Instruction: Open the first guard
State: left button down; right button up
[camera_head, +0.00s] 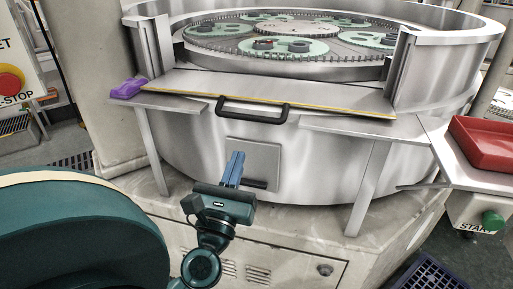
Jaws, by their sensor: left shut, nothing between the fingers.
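The guard (300,91) is a flat metal panel with a yellow edge at the front of the round steel lapping machine. It spans between two upright channels. A black bar handle (253,116) sits on its front side. Above and behind the guard, the toothed ring and green carriers (285,48) are in plain sight. My left gripper (237,156) has blue fingers, pressed together and empty, pointing up. It is below the handle and apart from it in the picture, in front of a small square plate (262,158) on the drum. My right gripper is not in view.
Metal shelves flank the guard, with a purple cloth-like item (128,88) on the left one (175,103). A red tray (488,142) is at right, above a green start button (493,220). A red emergency stop (10,82) is at far left. A dark blue crate (425,276) stands lower right.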

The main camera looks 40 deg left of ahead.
aim_at(343, 98)
jog(key=k+l, duration=0.3)
jog(key=k, duration=0.15)
jog(key=k+l, duration=0.3)
jog(key=k, duration=0.15)
